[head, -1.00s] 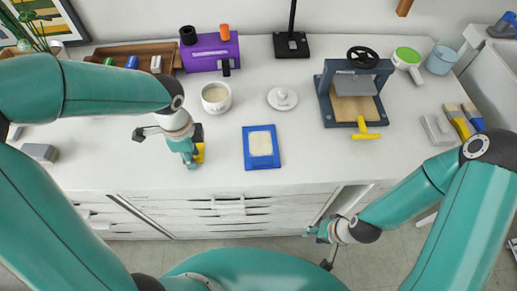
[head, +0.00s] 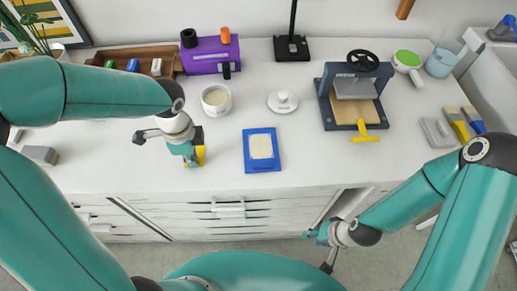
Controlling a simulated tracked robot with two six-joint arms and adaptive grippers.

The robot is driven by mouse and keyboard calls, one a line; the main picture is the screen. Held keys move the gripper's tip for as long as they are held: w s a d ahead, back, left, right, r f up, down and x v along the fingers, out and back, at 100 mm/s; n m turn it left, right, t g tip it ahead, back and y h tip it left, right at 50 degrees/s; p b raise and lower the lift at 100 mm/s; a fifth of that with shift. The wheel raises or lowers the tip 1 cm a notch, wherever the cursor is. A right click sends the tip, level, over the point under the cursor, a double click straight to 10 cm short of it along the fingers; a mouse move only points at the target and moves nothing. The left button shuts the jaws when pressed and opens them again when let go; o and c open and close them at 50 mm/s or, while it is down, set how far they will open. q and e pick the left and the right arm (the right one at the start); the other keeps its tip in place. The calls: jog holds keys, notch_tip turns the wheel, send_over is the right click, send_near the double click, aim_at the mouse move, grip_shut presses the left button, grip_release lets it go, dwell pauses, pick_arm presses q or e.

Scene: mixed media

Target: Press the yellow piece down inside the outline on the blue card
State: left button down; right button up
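The blue card (head: 249,160) lies flat on the white counter near the middle, with a cream panel (head: 261,146) on it. Any outline there is too small to make out. The yellow piece (head: 201,154) is left of the card, mostly hidden under my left gripper (head: 190,161). My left gripper points down right at the yellow piece; its fingertips are hidden, so I cannot tell whether they grip it. My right gripper (head: 321,242) is low in front of the counter's front edge, away from the card, with its fingers spread and nothing visible between them.
A white cup (head: 216,107) and a white knobbed disc (head: 282,101) stand behind the card. A purple machine (head: 205,62) is behind. Counter is clear between yellow piece and card.

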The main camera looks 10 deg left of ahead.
pick_arm(q)
jog(key=shift+s+d+r+p, duration=0.1)
jog(key=shift+s+r+p, duration=0.15)
jog(key=shift+r+p, duration=0.6)
jog(key=shift+s+d+r+p, duration=0.1)
jog(key=shift+s+r+p, duration=0.15)
jog(key=shift+r+p, duration=0.5)
dwell(0.5)
jog(key=shift+r, duration=0.2)
jog(key=shift+r, duration=0.1)
jog(key=shift+r+p, duration=2)
jog(key=shift+r, duration=0.35)
jog(key=shift+w, duration=0.1)
